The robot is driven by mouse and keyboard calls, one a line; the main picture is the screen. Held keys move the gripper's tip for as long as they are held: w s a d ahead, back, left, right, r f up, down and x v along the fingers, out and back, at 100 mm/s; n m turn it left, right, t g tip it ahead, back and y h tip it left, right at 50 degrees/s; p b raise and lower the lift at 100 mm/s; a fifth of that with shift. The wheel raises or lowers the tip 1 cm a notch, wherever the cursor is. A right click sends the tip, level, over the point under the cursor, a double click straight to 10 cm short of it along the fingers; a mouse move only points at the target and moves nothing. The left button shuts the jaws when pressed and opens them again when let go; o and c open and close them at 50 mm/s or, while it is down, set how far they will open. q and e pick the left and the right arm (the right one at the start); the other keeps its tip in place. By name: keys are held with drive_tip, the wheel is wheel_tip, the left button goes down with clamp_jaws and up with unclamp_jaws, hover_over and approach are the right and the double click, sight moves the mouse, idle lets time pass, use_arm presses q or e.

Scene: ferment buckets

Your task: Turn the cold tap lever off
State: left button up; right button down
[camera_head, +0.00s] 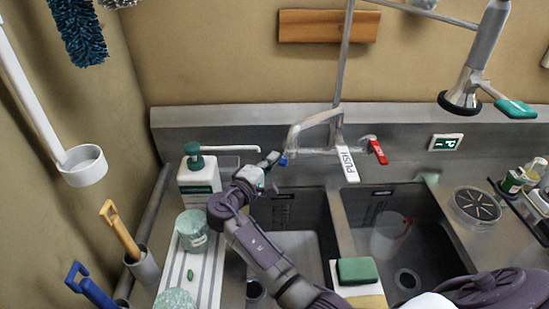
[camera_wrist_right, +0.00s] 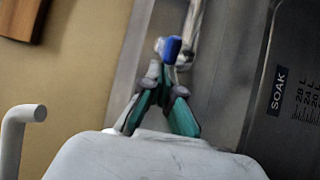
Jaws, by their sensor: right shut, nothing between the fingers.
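The blue-tipped cold tap lever (camera_head: 283,161) is at the left end of the tap body (camera_head: 318,150) on the back of the sink. In the wrist view its blue end (camera_wrist_right: 170,48) shows just beyond my fingertips. My right gripper (camera_head: 270,163) is shut and empty, immediately left of the blue end. In the wrist view its green-padded fingers (camera_wrist_right: 162,80) point at the lever. I cannot tell whether they touch it. The fingers hide part of the lever's stem. My left gripper is not in view.
A red lever (camera_head: 378,152) and a white PUSH lever (camera_head: 347,163) are right of the blue one. A pump bottle (camera_head: 199,178) stands left of my gripper. A green sponge (camera_head: 359,271) sits at the front between two basins. A spray head (camera_head: 462,97) hangs at upper right.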

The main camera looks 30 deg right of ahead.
sight(285, 166)
drive_tip(key=s+n+t+y+p, duration=0.1)
drive_tip(key=s+d+n+t+y+p, duration=0.1)
drive_tip(key=t, duration=0.1)
drive_tip(key=shift+s+d+r+n+p, duration=0.1)
drive_tip(key=shift+s+d+n+p, duration=0.15)
drive_tip(key=shift+n+p, duration=0.1)
drive_tip(key=shift+s+d+t+y, duration=0.3)
drive_tip(key=shift+s+d, duration=0.1)
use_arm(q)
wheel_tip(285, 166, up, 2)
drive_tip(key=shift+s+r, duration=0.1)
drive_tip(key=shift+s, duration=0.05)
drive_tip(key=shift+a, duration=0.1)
use_arm(e)
drive_tip(key=shift+f, duration=0.2)
